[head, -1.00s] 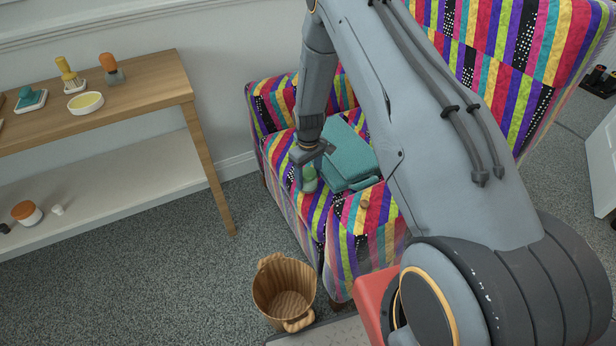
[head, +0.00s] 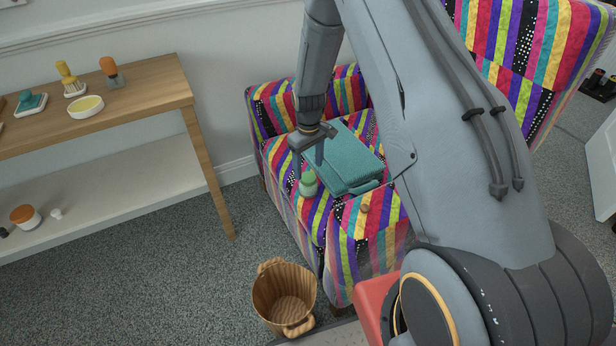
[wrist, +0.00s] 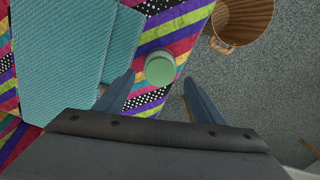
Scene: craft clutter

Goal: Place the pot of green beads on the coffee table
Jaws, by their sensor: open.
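The pot of green beads (head: 308,184) stands upright on the striped armchair's seat, near its front edge, beside a teal case. In the wrist view the pot (wrist: 160,68) shows from above as a pale green round top, ahead of the fingertips and roughly between their lines. My gripper (head: 308,166) is open and empty, just above the pot in the head view. Its two fingers (wrist: 160,82) are spread wide in the wrist view, and neither visibly touches the pot. I cannot make out a coffee table for certain.
The teal case (head: 345,160) lies on the armchair (head: 345,245) close to the pot. A wicker basket (head: 268,290) stands on the carpet in front. A wooden shelf table (head: 150,85) at left holds a yellow dish (head: 86,106) and brushes. A small round brown thing (head: 365,208) is on the armchair.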

